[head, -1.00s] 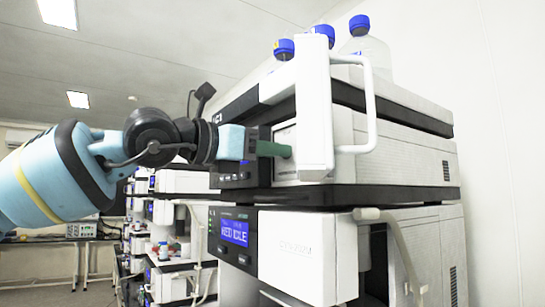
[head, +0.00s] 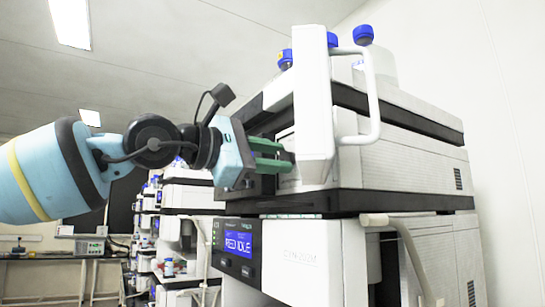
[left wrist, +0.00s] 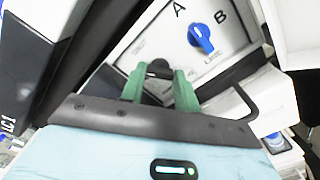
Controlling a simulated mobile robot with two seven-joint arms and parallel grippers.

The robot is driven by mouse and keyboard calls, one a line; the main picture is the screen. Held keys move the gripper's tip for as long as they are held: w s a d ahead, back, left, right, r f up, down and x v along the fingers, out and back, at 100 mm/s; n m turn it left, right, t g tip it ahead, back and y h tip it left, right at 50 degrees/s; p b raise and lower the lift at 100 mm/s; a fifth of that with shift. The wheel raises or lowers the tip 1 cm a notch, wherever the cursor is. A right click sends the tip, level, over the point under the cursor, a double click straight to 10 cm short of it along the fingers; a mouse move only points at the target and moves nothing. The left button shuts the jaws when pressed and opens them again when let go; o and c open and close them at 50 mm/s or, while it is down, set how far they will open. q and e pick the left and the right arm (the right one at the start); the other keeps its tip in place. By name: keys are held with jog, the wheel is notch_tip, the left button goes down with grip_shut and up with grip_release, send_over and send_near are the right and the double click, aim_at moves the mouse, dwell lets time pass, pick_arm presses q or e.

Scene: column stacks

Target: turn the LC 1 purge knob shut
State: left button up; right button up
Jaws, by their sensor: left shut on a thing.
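My left gripper (head: 284,156) reaches in from the left to the front of the upper instrument, behind an open white door. In the left wrist view its green fingers (left wrist: 160,80) are shut on a small black knob (left wrist: 158,67), one finger on each side. The knob stands on a pale panel; its lower part is hidden between the fingers. An "LC 1" label (left wrist: 8,126) shows at the lower left edge of that view. In the head view the knob is hidden. My right gripper is not in view.
A blue knob (left wrist: 202,38) marked A and B sits close by on the same panel. The white door (head: 313,100) with its handle (head: 372,95) stands right beside the fingers. Blue-capped bottles (head: 363,36) stand on top. A lit display (head: 238,243) is below.

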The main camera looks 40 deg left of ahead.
pick_arm(q)
jog(key=m, duration=0.3)
jog(key=shift+m, duration=1.8)
jog(key=o, duration=1)
jog(key=shift+s+a, duration=0.1)
jog(key=shift+v, duration=3.85)
